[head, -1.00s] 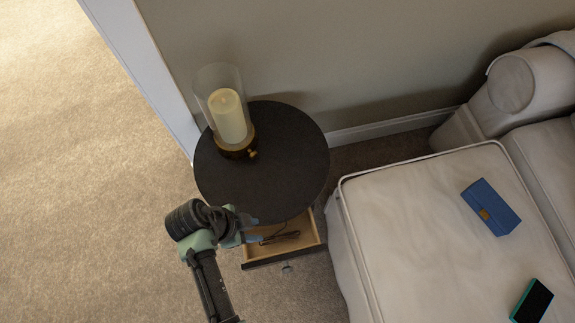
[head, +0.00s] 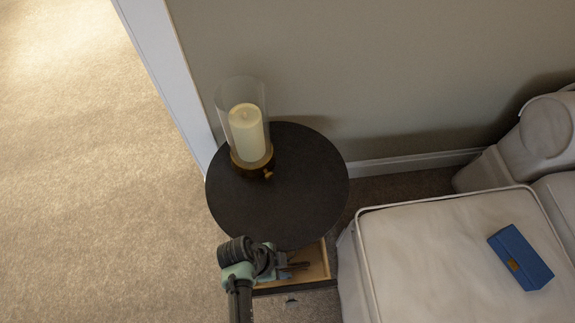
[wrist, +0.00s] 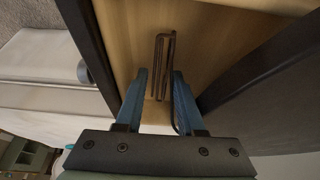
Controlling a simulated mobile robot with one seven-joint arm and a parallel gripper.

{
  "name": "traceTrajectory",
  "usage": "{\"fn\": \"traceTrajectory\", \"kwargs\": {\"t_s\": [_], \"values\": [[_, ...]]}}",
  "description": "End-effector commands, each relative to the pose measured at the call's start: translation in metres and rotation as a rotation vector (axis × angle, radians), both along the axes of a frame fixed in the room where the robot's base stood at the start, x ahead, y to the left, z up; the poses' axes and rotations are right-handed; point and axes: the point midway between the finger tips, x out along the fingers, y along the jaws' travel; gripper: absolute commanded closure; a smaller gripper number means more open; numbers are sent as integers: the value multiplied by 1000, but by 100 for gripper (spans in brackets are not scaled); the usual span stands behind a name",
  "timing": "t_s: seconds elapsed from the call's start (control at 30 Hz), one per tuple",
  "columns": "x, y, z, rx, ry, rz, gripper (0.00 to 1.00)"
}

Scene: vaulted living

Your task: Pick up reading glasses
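The reading glasses (wrist: 163,55), dark brown and folded, lie in the open wooden drawer of the round side table. In the wrist view they stretch from ahead of my gripper (wrist: 160,78) back between its two blue fingers. The fingers are open, one on each side, with a visible gap to the glasses at the left. In the head view my gripper (head: 285,268) is at the drawer (head: 318,262), under the tabletop's front edge, and the glasses (head: 302,265) show only in part beside it. Whether the fingers are low enough to span them is unclear.
The dark round tabletop (head: 290,200) overhangs the drawer and carries a candle in a glass holder (head: 247,130). A cream sofa seat (head: 440,260) with a blue case (head: 520,257) stands close at the right. Carpet is open at the left.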

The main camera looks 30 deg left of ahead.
Motion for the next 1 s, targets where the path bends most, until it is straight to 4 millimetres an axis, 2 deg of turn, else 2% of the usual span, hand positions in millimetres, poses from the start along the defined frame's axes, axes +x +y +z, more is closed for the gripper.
{"fn": "traceTrajectory", "kwargs": {"t_s": [0.07, 0.27, 0.5, 0.87, 1.0], "values": [[1, -1, -5, 0, 0, 0, 62], [2, -2, -5, 1, -1, 0, 62], [1, -2, -5, 1, -1, 0, 100], [2, -2, -3, 1, -1, -1, 100], [2, -2, 14, 2, -3, -2, 100]]}}
